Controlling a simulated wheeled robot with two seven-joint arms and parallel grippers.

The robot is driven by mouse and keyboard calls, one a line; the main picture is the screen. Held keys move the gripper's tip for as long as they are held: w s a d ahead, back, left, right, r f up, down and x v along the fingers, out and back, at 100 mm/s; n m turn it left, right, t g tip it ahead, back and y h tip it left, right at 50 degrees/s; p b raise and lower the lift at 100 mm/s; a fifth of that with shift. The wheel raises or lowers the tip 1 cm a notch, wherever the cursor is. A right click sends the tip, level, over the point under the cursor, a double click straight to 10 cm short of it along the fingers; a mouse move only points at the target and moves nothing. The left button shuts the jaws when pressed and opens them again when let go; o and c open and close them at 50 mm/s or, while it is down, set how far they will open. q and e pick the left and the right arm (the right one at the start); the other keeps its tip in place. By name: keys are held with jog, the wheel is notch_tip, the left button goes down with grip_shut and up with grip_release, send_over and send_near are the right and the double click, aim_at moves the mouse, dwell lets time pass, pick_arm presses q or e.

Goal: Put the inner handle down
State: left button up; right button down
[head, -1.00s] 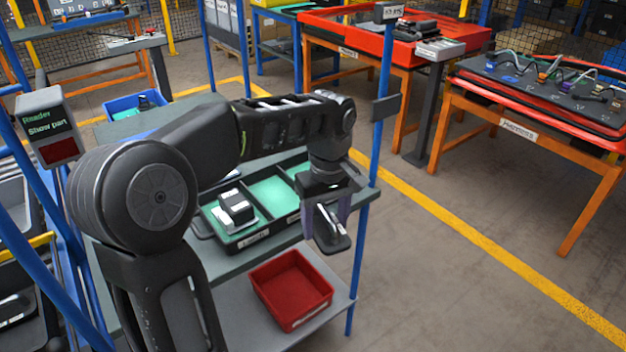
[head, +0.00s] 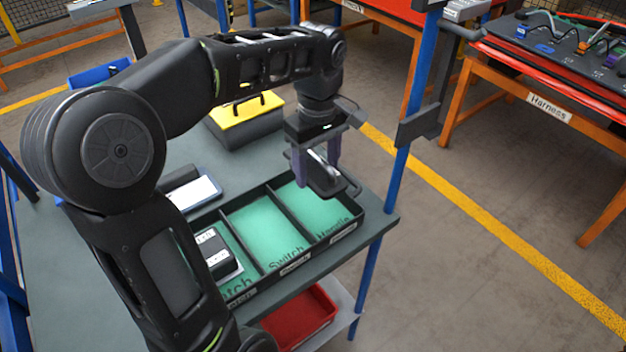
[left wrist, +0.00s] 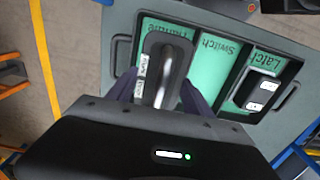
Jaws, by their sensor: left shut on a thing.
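My left gripper (head: 318,172) is shut on the inner handle (head: 326,183), a dark plate with a pale grip bar. The handle also shows between the fingers in the left wrist view (left wrist: 167,68). It is over the tray's right compartment, marked Handle, near its back right corner in the head view. I cannot tell whether it touches the tray. The black tray (head: 318,247) has three green-floored compartments. The middle one, marked Switch, is empty. The left one holds a dark latch part with white labels (head: 217,255). My right gripper is not in view.
A yellow-lidded box (head: 245,125) and a flat device with a pale screen (head: 196,192) stand behind the tray. A red bin (head: 300,318) is on the shelf below. A blue post (head: 398,180) rises close to the right of my gripper.

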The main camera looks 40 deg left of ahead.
pick_arm(q)
jog(key=shift+r, duration=0.1)
jog(key=shift+s+d+r, duration=0.1)
send_over(317, 210)
jog(key=shift+f, duration=3.2)
jog(key=shift+f, duration=1.85)
